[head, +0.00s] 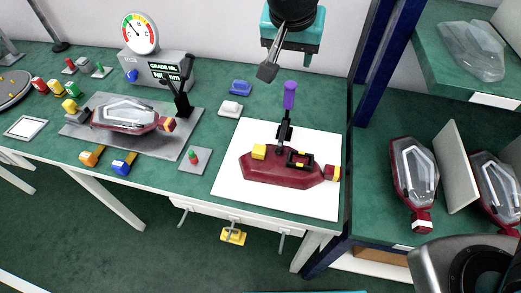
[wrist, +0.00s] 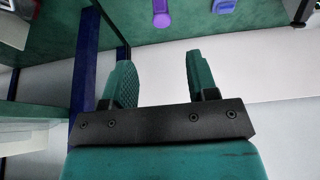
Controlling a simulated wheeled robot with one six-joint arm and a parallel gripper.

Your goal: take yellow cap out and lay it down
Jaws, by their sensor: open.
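A dark red lamp housing (head: 275,175) lies on a white sheet (head: 235,190) on the green bench. A yellow block (head: 259,152) sits at its upper left edge, and smaller yellow parts show by a black frame (head: 299,159) on it and at its right end (head: 331,172). I cannot tell which of these is the yellow cap. My gripper (head: 287,68) is high above the back of the bench, behind and above the housing. In the wrist view its two fingers (wrist: 158,75) are apart with nothing between them.
A purple-handled tool (head: 289,95) stands upright behind the housing, close below my gripper. A grey fixture (head: 130,125) with a clear-topped lamp and a dial gauge (head: 140,33) stands left. A blue post (head: 390,60) and shelves with lamps (head: 412,180) are right.

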